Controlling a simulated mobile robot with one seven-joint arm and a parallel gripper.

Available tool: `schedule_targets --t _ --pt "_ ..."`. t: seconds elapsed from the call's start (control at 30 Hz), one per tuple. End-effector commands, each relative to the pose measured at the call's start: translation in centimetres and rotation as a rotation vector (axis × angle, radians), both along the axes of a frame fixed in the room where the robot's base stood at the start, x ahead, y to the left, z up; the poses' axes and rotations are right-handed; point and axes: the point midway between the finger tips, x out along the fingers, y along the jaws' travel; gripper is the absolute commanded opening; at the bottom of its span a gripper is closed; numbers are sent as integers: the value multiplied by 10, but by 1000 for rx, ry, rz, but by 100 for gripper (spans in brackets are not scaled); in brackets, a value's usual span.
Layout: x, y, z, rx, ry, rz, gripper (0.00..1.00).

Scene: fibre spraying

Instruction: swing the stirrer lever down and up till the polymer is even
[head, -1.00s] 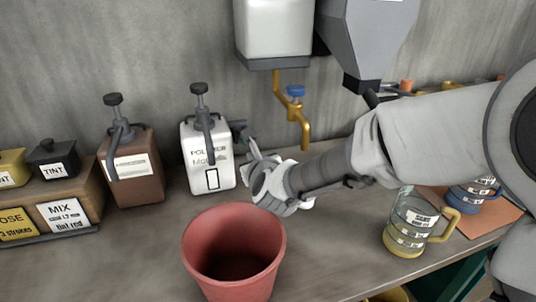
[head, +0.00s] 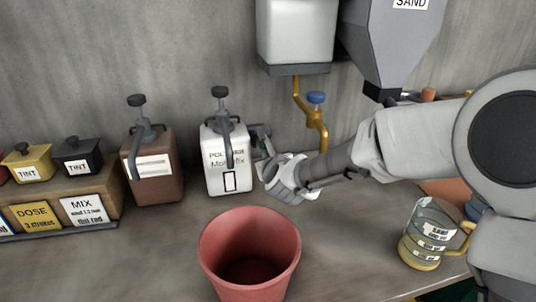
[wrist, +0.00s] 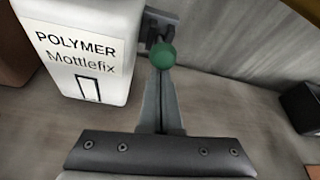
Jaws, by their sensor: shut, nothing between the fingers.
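The white polymer container (head: 226,178), labelled POLYMER Mottlefix, stands at the back of the bench, and it also fills the upper left of the wrist view (wrist: 112,22). A small black-framed window (wrist: 88,89) sits low on its front and looks plain white. The stirrer lever's green knob (wrist: 162,56) shows in the wrist view beside a dark bracket (wrist: 158,27) on the container's right side. My gripper (head: 267,160) is right of the container. Its fingers (wrist: 160,100) are together and point at the knob. I cannot tell whether they touch it.
A red bucket (head: 250,250) stands in front of the container. A brown pump container (head: 153,175) is to its left. A yellow tap pipe (head: 316,128) hangs behind my arm. A clear jug (head: 428,235) stands at the right. The bench between bucket and containers is clear.

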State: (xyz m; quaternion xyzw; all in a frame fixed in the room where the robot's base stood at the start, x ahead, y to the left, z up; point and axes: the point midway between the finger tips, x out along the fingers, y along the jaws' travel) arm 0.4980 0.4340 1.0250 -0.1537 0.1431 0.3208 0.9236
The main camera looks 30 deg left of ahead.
Motion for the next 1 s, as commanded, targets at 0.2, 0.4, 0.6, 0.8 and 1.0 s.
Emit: schedule_targets --t 0.2,0.4,0.6,0.8,1.0 --pt "1 1 15 -44 55 1 0" --pt "2 3 19 -49 60 3 0" --pt "2 3 20 -50 61 3 0" --pt "2 3 20 -49 60 3 0" --pt "4 2 23 -49 60 2 0"
